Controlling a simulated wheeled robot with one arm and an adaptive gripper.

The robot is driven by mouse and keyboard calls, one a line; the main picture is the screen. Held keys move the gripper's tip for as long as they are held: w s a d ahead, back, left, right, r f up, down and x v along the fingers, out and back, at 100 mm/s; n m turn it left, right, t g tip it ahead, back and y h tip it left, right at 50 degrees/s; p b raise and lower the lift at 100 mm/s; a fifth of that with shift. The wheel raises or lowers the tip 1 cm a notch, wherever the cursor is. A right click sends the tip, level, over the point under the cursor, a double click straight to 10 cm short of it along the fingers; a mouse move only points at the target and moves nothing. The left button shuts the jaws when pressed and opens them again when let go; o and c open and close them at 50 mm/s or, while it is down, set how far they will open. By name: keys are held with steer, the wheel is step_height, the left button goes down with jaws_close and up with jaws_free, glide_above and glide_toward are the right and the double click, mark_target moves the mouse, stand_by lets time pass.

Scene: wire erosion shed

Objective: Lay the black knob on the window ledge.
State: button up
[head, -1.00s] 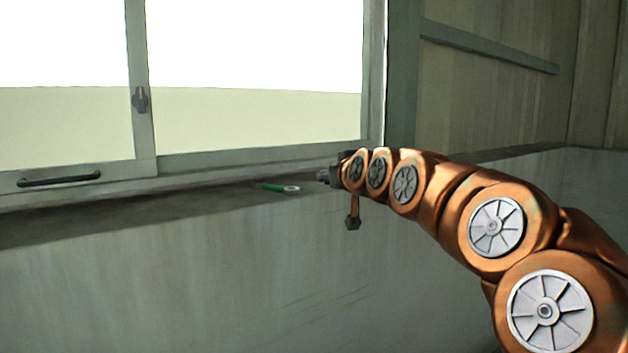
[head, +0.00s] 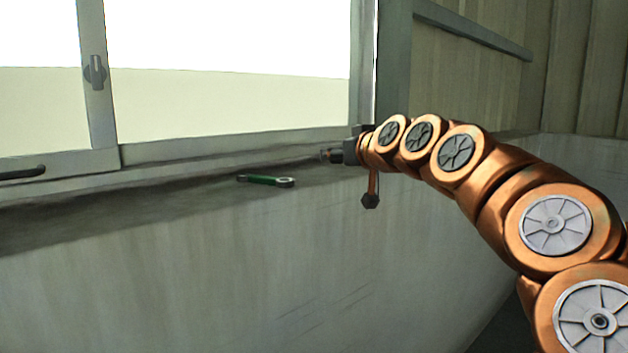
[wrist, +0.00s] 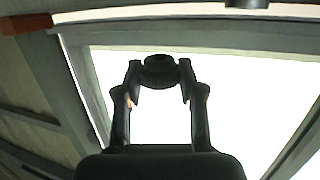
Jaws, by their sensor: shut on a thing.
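My gripper (head: 336,156) is in front of the window, over or beside the right part of the window ledge (head: 130,202). In the wrist view my gripper (wrist: 160,82) is shut on the black knob (wrist: 160,70), a dark round piece held between the fingertips. The knob is too small and dark to make out clearly in the head view. The ledge is a dark strip along the bottom of the window frame. I cannot tell the exact height of the knob over it.
A wrench (head: 265,180) with a green handle and a grey ring end lies on the ledge, left of my gripper. The ledge left of the wrench is bare. The window latch (head: 95,72) and a dark window handle (head: 22,173) are above the ledge.

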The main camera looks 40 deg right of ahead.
steer(key=shift+s+d, duration=0.3)
steer(key=shift+s, duration=0.2)
steer(key=shift+w+d, duration=0.15)
steer(key=shift+d, duration=0.1)
steer(key=p, duration=0.5)
glide_above(334, 172)
steer(key=shift+a+f, duration=0.15)
steer(key=shift+f, duration=0.55)
steer(key=shift+f+p, duration=0.35)
steer(key=shift+f, duration=1.45)
steer(key=shift+f, duration=0.2)
steer(key=o, duration=1.2)
steer(key=shift+r, duration=0.2)
